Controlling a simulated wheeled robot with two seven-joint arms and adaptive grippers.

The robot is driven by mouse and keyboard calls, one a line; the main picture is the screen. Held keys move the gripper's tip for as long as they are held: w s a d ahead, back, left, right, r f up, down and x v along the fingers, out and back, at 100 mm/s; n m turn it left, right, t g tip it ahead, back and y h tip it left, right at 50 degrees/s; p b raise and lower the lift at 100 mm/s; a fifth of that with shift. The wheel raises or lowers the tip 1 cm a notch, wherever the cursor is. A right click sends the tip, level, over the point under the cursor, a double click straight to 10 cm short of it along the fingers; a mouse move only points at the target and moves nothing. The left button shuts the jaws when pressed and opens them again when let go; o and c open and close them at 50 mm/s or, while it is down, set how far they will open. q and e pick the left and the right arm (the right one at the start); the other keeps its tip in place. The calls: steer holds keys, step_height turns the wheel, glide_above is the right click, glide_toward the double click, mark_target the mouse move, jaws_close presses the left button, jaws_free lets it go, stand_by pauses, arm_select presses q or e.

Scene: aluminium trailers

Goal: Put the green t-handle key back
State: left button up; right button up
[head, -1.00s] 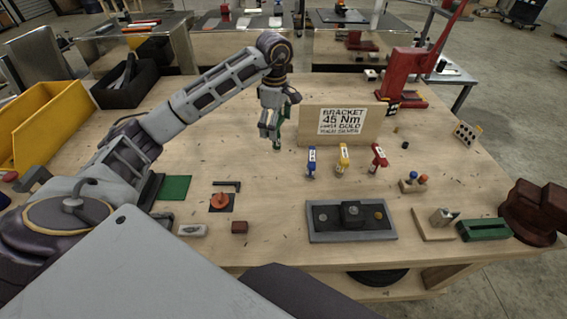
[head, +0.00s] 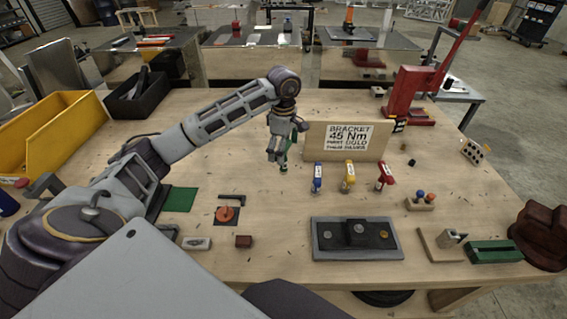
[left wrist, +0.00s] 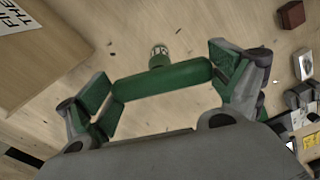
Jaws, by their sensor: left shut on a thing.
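The green t-handle key (head: 286,160) is in my left gripper (head: 280,150), upright above the table, left of the sign board. In the left wrist view its green crossbar (left wrist: 160,84) lies between the two finger pads, with the shaft end (left wrist: 159,57) pointing away from the camera. Whether its tip touches the table I cannot tell. Three similar t-handle keys stand in a row to the right: blue (head: 317,178), yellow (head: 348,177) and red (head: 384,177). My right gripper is not in view.
The sign board (head: 346,141) stands close right of the gripper, behind the keys. A grey tray (head: 330,247) lies in front. A red press (head: 415,95) stands at the back right, yellow bins (head: 45,135) at the left. The table left of the gripper is mostly clear.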

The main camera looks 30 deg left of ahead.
arm_select(q)
steer(key=shift+f, duration=1.05)
steer(key=shift+f, duration=0.1)
steer(key=shift+f+p, duration=0.4)
steer(key=shift+f, duration=1.4)
steer(key=shift+f, duration=0.15)
steer(key=o, duration=1.1)
